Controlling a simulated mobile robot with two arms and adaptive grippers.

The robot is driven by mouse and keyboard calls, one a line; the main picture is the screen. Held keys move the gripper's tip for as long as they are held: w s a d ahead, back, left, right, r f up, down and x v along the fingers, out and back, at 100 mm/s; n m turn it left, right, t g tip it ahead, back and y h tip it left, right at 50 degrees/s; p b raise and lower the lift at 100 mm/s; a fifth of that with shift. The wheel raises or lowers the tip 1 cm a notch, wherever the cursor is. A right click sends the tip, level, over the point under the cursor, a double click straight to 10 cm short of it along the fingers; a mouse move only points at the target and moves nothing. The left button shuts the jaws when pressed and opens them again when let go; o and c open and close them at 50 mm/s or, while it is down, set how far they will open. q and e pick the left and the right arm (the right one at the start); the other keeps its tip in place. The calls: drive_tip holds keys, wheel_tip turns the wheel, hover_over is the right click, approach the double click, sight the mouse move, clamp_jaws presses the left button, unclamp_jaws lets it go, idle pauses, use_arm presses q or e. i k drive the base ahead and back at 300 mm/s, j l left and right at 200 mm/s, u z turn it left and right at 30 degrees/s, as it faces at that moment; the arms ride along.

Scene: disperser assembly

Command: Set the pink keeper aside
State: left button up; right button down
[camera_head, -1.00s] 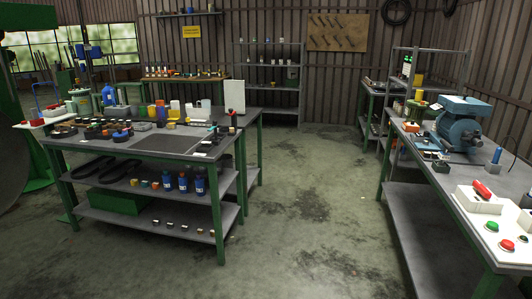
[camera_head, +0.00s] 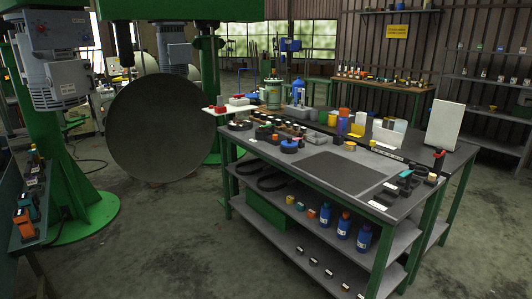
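I cannot make out a pink keeper among the many small parts in the head view. Small parts stand in rows on the dark top of the middle workbench (camera_head: 300,165), too small to tell apart. A flat dark mat (camera_head: 345,178) lies bare on this bench. Neither of my grippers is in view.
Blue bottles (camera_head: 343,225) and small blocks stand on the bench's lower shelves. A white panel (camera_head: 445,126) stands at its right end. A large dark disc (camera_head: 160,128) and green machine columns stand at the left. Open floor (camera_head: 185,245) lies in front.

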sight(300, 134)
drive_tip(key=i+j+u, duration=0.2)
drive_tip(key=i+u, duration=0.2)
drive_tip(key=i, duration=0.4)
drive_tip(key=i+l+u, duration=0.1)
drive_tip(key=i+u, duration=0.25)
drive_tip(key=i, duration=0.45)
